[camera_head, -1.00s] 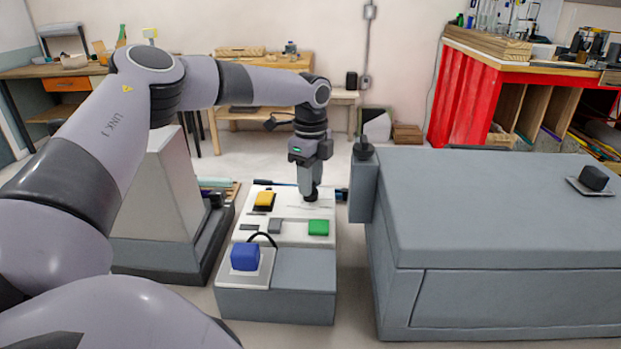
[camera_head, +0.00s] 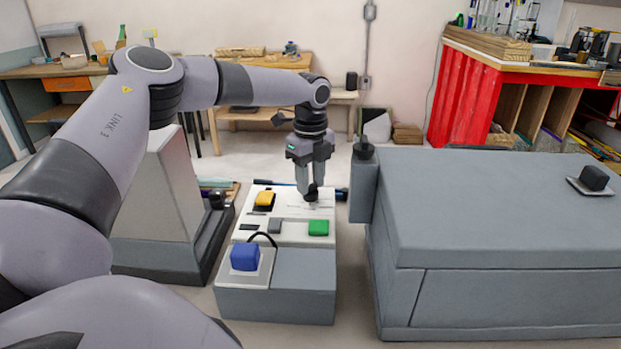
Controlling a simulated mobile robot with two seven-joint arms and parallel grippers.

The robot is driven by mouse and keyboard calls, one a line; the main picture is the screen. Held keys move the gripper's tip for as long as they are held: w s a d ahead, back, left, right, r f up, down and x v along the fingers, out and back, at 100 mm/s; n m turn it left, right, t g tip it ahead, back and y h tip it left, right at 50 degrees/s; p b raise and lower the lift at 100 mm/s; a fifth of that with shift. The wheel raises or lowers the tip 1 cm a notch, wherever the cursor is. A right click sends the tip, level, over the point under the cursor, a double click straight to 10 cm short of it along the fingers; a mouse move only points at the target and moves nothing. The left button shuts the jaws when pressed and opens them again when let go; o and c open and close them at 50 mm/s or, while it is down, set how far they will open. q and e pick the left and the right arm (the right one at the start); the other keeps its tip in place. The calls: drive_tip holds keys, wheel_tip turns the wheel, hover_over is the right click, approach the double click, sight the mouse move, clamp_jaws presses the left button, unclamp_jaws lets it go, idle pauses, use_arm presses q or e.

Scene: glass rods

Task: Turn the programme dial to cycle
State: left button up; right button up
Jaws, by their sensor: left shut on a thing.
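A low grey control console (camera_head: 303,278) with a white sloped panel stands in front of me. My left gripper (camera_head: 311,198) points down at the upper right of the panel. Its fingers are shut on a small dark knob, the programme dial (camera_head: 313,192), at the panel surface. The fingers hide most of the dial and its markings, so I cannot read its setting. The panel also carries a yellow switch (camera_head: 264,199), a grey switch (camera_head: 274,226), a green button (camera_head: 318,228) and a blue block (camera_head: 244,257) with a black cable. My right gripper is not in view.
A grey sloped unit (camera_head: 160,205) stands on the left. Benches line the back wall.

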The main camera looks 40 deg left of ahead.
sight(311, 185)
use_arm(q)
drive_tip(key=shift+r, duration=0.1)
drive_tip(key=o, duration=1)
wheel_tip(311, 185, up, 7)
drive_tip(key=shift+r, duration=0.1)
